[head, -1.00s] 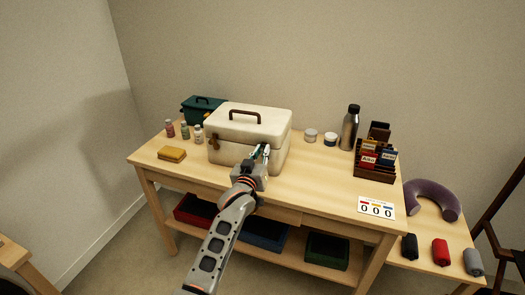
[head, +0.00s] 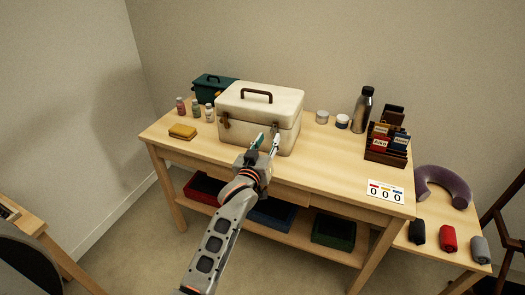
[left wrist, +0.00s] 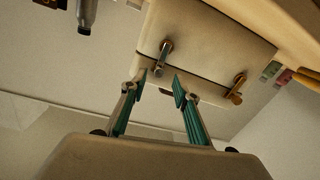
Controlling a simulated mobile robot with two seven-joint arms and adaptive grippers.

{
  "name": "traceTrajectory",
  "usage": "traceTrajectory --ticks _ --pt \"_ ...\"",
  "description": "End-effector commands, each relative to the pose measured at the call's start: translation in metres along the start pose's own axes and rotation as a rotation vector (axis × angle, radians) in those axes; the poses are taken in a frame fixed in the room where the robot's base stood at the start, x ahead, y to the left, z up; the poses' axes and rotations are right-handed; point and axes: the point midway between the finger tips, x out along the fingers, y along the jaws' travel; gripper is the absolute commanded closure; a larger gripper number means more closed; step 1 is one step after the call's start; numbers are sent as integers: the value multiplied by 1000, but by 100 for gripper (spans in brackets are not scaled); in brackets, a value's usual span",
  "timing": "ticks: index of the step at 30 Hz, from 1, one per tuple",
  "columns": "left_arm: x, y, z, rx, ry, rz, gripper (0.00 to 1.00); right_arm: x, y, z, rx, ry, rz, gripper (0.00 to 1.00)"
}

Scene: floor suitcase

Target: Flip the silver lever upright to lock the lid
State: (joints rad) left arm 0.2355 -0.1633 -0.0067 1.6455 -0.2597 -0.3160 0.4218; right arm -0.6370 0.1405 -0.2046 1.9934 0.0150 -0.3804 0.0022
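The cream box (head: 258,100) stands on the wooden table with its lid down and a brown handle on top. The left wrist view, which appears upside down, shows two metal latches on its front. A greyish lever (left wrist: 163,57) is nearer my fingers; a brassier latch (left wrist: 237,88) is on the other side, also in the head view (head: 225,122). My left gripper (head: 268,141) is in front of the box's right part, fingers apart and empty. In the left wrist view its tips (left wrist: 160,82) are close to the greyish lever; contact cannot be told. My right gripper is out of view.
A green case (head: 208,86), several small bottles and a yellow block (head: 183,131) lie left of the box. White jars, a metal bottle (head: 363,108) and a wooden rack (head: 386,158) stand to the right. The table front right of my gripper is clear up to a number card (head: 385,191).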

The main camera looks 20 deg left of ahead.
Motion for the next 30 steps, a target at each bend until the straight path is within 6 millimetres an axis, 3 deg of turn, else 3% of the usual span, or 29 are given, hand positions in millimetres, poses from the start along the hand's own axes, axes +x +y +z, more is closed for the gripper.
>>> traceTrajectory --ticks 3,10,30 --pt "-26 0 1 -1 -1 0 70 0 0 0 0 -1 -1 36" --pt "-56 0 1 -1 -1 0 70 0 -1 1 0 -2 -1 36" --pt "-68 -1 7 9 -12 2 70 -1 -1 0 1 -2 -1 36"
